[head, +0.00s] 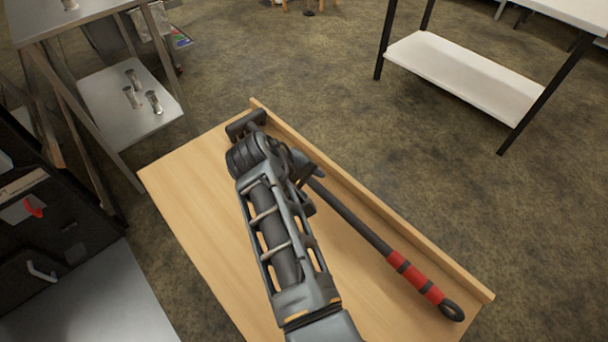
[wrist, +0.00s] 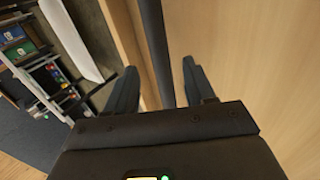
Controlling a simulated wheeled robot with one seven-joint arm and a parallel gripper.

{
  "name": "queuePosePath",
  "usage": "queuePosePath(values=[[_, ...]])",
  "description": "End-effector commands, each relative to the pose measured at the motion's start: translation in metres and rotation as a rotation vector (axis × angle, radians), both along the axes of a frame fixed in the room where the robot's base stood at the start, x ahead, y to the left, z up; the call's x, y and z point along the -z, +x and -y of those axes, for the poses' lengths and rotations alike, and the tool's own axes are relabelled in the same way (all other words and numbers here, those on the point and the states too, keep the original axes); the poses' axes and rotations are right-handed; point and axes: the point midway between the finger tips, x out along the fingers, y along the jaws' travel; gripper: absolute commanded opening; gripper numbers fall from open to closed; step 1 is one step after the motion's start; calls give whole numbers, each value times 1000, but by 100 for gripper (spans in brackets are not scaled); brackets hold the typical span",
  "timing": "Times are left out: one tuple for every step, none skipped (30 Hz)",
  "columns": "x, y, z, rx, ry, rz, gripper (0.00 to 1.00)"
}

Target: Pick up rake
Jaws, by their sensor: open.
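The rake (head: 350,219) lies on a wooden table (head: 190,190), along the raised lip at its right edge. It has a dark shaft, a red and black banded grip and a looped end at the lower right. A dark head shows at the upper left end. My arm crosses over the table and hides part of the shaft. My gripper (head: 308,178) is at the shaft, close to the head end. In the wrist view, my gripper (wrist: 160,85) is open, with the dark rake shaft (wrist: 157,50) passing between its two fingers. I cannot tell whether the fingers touch it.
The table's raised wooden lip (head: 375,205) runs close beside the rake. A metal shelf unit (head: 125,105) with several small cylinders stands at the left. A white-shelved rack (head: 465,80) is at the upper right. Open carpet lies between.

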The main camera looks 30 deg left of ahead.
Motion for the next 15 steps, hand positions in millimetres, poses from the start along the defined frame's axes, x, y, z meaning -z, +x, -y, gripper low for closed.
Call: queuePosePath(values=[[9, 4, 3, 1, -1, -2, 54], [12, 5, 4, 3, -1, -3, 54], [17, 9, 5, 2, -1, -1, 54], [20, 11, 5, 1, 0, -1, 54], [22, 12, 6, 1, 0, -1, 54], [25, 14, 6, 1, 0, -1, 54], [27, 15, 7, 1, 1, -1, 54], [28, 16, 7, 1, 1, -1, 54], [29, 16, 7, 1, 1, -1, 54], [29, 17, 8, 1, 1, -1, 54], [29, 17, 8, 1, 1, -1, 54], [29, 17, 8, 1, 1, -1, 54], [29, 17, 8, 1, 1, -1, 54], [29, 17, 8, 1, 1, -1, 54], [29, 17, 8, 1, 1, -1, 54]])
